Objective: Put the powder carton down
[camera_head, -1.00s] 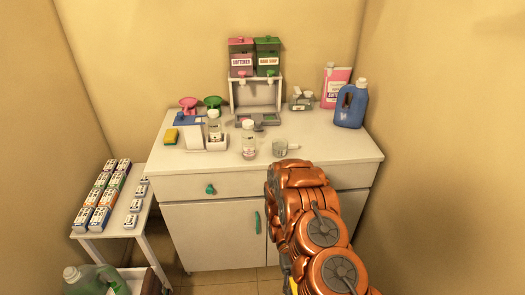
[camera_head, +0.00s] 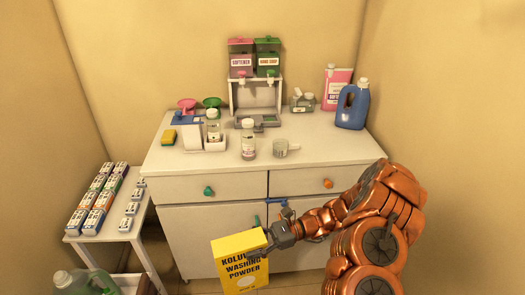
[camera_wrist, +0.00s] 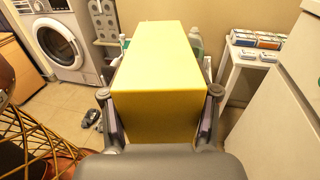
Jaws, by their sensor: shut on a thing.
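The powder carton (camera_head: 240,262) is a yellow box marked "KOLUU WASHING POWDER". In the head view it is held upright in front of the cabinet's left door, below the countertop. My gripper (camera_head: 268,241) reaches it from the right and is shut on it. In the wrist view the carton (camera_wrist: 160,75) fills the middle, with a finger of my gripper (camera_wrist: 160,118) against each side.
The white cabinet (camera_head: 320,157) bears bottles, dispensers and a sponge. A small side table (camera_head: 125,225) at left holds several small boxes. A green jug (camera_head: 72,282) sits low at left. The wrist view shows a washing machine (camera_wrist: 62,40), slippers (camera_wrist: 90,116) and a wire basket (camera_wrist: 35,140).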

